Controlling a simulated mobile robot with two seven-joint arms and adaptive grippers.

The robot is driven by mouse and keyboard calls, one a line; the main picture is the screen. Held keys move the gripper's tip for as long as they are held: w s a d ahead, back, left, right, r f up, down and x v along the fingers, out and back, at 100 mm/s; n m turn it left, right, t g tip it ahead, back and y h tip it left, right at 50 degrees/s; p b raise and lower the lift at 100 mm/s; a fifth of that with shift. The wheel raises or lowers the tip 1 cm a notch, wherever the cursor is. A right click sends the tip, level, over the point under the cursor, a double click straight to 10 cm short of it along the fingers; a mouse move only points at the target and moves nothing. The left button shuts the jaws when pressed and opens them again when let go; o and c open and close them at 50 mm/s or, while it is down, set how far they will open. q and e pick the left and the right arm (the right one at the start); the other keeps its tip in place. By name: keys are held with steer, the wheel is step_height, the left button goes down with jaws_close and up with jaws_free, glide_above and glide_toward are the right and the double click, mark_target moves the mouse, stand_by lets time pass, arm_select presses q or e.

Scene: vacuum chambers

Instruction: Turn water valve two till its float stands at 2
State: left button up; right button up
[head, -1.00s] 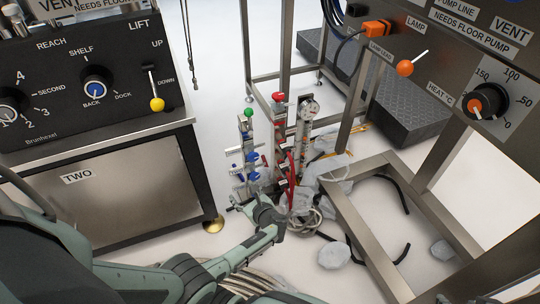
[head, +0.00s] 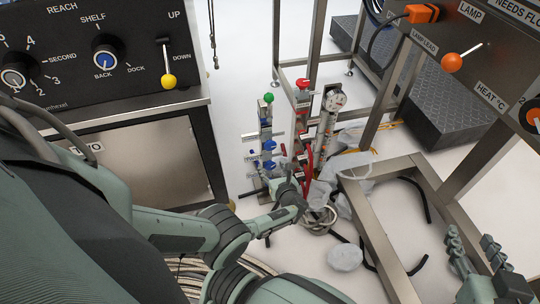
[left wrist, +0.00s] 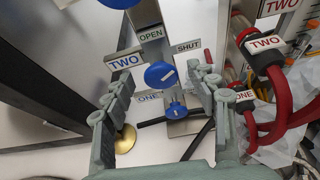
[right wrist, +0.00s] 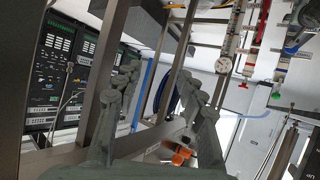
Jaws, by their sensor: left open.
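Water valve two is a round blue knob (left wrist: 160,75) by a TWO label (left wrist: 124,62), with OPEN and SHUT labels above it. A second blue knob (left wrist: 176,110) by a ONE label sits below. Both are on a metal post, whose blue knobs (head: 268,145) also show in the head view. My left gripper (head: 280,186) is just below and in front of these knobs. In the left wrist view its open fingers (left wrist: 166,78) frame knob two, without visible contact. I cannot make out the float. My right gripper (right wrist: 157,76) is open and empty, lower right in the head view.
A red-valved post (head: 302,130) and a gauge post (head: 327,125) stand right of the blue knobs. Red hoses (left wrist: 280,110) run close by. A steel cabinet (head: 160,165) stands left, and a metal frame (head: 380,230) right. Cables and hoses lie on the floor.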

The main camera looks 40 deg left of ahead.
mark_target(271, 166)
arm_select(q)
steer(key=b+x, duration=0.1)
steer(key=x, duration=0.2)
steer(key=shift+f+b, duration=0.1)
steer(key=shift+b, duration=0.25)
steer(key=shift+w+a, duration=0.1)
steer(key=shift+a, duration=0.05)
arm_select(e)
steer(key=w+a+r+t+y, duration=0.1)
steer(key=a+r+t+y, duration=0.2)
steer(key=r, duration=0.6)
steer(key=shift+w+a+r+t, duration=0.25)
steer(key=shift+a+t, duration=0.65)
steer(key=shift+a, duration=0.4)
arm_select(q)
steer(key=shift+c, duration=0.6)
steer(key=c, duration=1.1)
steer(key=shift+n, duration=0.4)
steer(key=o, duration=1.2)
